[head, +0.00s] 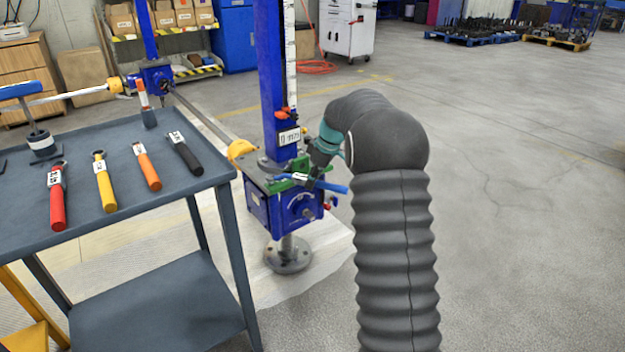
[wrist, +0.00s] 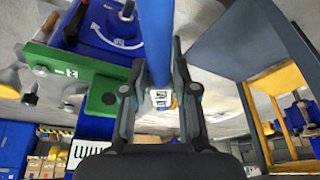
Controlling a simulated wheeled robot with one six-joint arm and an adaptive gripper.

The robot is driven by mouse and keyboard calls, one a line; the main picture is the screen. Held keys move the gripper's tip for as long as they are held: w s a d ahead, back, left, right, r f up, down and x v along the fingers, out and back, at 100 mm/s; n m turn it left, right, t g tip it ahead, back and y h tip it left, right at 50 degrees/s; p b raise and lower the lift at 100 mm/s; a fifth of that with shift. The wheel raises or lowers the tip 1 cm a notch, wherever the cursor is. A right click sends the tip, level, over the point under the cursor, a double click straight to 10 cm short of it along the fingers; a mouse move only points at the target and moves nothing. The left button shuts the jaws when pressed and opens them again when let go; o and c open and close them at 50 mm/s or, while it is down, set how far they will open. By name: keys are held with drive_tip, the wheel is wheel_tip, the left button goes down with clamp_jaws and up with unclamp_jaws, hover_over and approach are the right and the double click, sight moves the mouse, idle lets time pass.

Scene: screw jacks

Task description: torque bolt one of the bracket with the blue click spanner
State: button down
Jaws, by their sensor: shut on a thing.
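The blue click spanner (head: 330,186) is held in my gripper (head: 314,168). It lies roughly level in front of the blue screw jack (head: 285,205). In the wrist view my gripper (wrist: 158,95) is shut on the blue spanner (wrist: 157,40), a white tag showing between the fingers. The wrist view shows the bracket (wrist: 88,88) left of the fingers, with bolt heads (wrist: 40,70) and small labels. I cannot tell whether the spanner's head sits on a bolt.
A grey trolley (head: 130,203) at left carries red (head: 57,200), yellow (head: 104,185), orange (head: 147,168) and black (head: 185,153) spanners. Yellow-ended shafts (head: 200,115) run behind. The floor (head: 510,200) at right is clear.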

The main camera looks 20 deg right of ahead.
drive_tip(key=shift+f+b, duration=0.55)
drive_tip(key=shift+f, duration=0.3)
drive_tip(key=shift+a, duration=0.1)
idle(0.4)
drive_tip(key=s+a+m+t+h+b, duration=0.1)
drive_tip(key=s+a+m, duration=0.3)
drive_tip(key=a+m, duration=0.6)
drive_tip(key=shift+s+a+h, duration=0.35)
drive_tip(key=shift+a+h, duration=0.25)
drive_tip(key=shift+h, duration=0.3)
idle(2.2)
